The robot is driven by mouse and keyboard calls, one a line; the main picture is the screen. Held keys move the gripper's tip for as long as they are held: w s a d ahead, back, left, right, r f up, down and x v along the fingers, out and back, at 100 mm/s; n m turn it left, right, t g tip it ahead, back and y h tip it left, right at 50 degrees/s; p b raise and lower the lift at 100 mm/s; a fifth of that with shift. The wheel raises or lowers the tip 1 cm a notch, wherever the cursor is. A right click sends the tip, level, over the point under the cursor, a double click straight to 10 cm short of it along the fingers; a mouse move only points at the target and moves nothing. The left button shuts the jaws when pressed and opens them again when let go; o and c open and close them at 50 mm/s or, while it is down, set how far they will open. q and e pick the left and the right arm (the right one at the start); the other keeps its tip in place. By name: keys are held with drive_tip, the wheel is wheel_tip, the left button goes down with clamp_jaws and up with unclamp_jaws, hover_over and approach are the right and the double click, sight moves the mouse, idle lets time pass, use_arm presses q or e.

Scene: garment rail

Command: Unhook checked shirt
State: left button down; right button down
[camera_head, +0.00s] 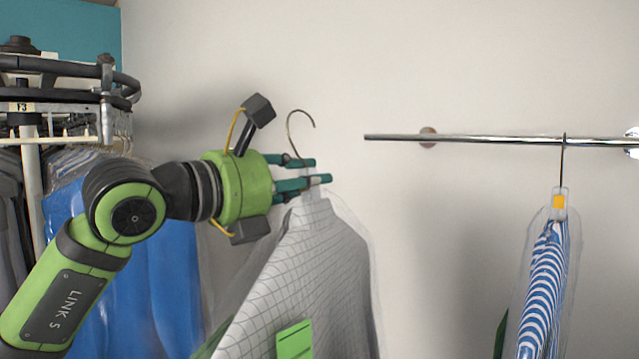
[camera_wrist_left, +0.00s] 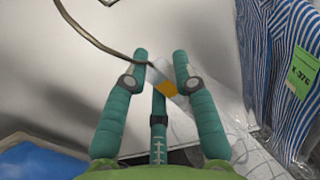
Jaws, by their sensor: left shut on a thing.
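The checked shirt (camera_head: 325,265), pale with a dark grid under clear plastic, hangs below my left gripper (camera_head: 322,170) in the head view. A green tag (camera_head: 295,341) is on its front. Its wire hanger hook (camera_head: 301,112) rises above the fingers and is apart from the rail (camera_head: 480,138), left of the rail's free end. The left gripper is shut on the hanger's neck. In the left wrist view, the fingers (camera_wrist_left: 160,70) close around the neck near a yellow-orange label (camera_wrist_left: 166,88), and the wire hook (camera_wrist_left: 88,38) curves up left. My right gripper is not in view.
A blue-striped shirt (camera_head: 545,280) in plastic hangs on the rail at the right. It also shows at the right of the left wrist view (camera_wrist_left: 285,60). A rack (camera_head: 60,95) with bagged garments stands at the left. Bare wall lies between shirt and rail end.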

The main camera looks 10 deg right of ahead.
use_arm(q)
drive_tip(key=b+v, duration=0.4)
drive_tip(key=v, duration=1.7)
drive_tip(key=shift+a+b, duration=0.3)
drive_tip(key=shift+b, duration=0.05)
